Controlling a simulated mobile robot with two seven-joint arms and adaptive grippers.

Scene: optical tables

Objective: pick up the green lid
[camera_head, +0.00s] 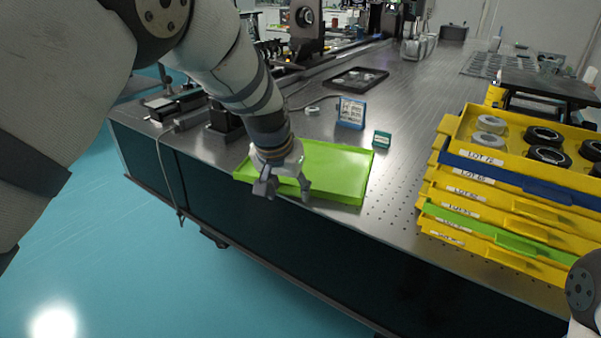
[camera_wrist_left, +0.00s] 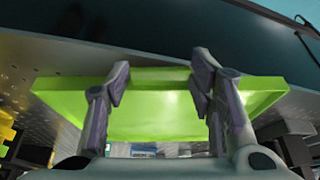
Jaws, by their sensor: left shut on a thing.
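The green lid (camera_head: 335,172) is a shallow, bright green rectangular tray-like piece at the front edge of the perforated metal table in the head view. My left gripper (camera_head: 282,188) is at the lid's near edge, with its fingers over that side. In the left wrist view the lid (camera_wrist_left: 155,118) spans the picture, and the fingers of my left gripper (camera_wrist_left: 160,80) are at its rim, shut on it. Whether the lid is clear of the table cannot be told. My right gripper is not in view; only a bit of my right arm shows at the lower right.
A stack of yellow, blue and green trays (camera_head: 480,190) with round parts on top stands to the right. A small blue-framed case (camera_head: 351,112) and a teal box (camera_head: 382,139) sit behind the lid. A black tray (camera_head: 355,78) lies farther back. Bare table separates lid and stack.

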